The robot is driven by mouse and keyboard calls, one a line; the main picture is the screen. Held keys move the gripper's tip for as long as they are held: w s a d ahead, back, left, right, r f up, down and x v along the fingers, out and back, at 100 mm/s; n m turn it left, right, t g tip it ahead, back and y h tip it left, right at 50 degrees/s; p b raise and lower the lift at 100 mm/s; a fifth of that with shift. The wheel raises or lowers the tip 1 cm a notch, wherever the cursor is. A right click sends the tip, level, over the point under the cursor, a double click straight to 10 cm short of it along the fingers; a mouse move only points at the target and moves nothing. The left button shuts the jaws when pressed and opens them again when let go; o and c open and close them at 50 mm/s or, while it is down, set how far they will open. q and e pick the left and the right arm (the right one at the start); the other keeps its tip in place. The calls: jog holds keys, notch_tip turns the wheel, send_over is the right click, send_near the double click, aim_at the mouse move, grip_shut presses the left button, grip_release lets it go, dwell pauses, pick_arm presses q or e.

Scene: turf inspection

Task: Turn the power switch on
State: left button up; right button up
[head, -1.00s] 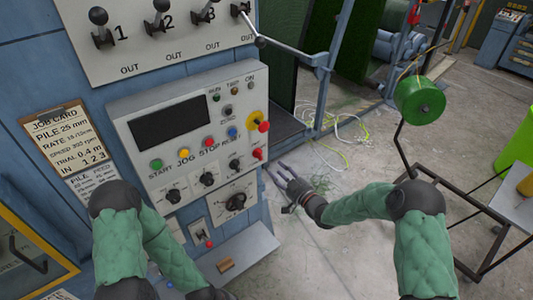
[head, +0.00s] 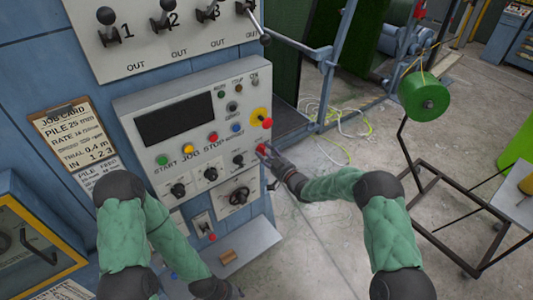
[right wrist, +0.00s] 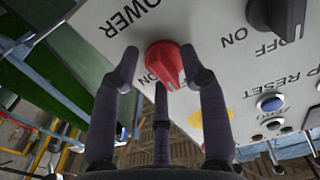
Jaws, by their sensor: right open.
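In the head view the switch (head: 262,149) shows as a small red spot at the panel's right edge. My right gripper (head: 268,155) is right at it. In the wrist view the fingers of this gripper (right wrist: 165,72) are spread open on both sides of the knob, with a third finger below. I cannot tell whether they touch it. My left gripper (head: 218,290) is low at the bottom edge, partly cut off.
The control panel (head: 192,103) carries a dark screen (head: 175,120), coloured buttons, black knobs and a red and yellow emergency stop (head: 262,117). Levers stand above it. A metal stand with a green spool (head: 424,96) is at the right.

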grip_shut()
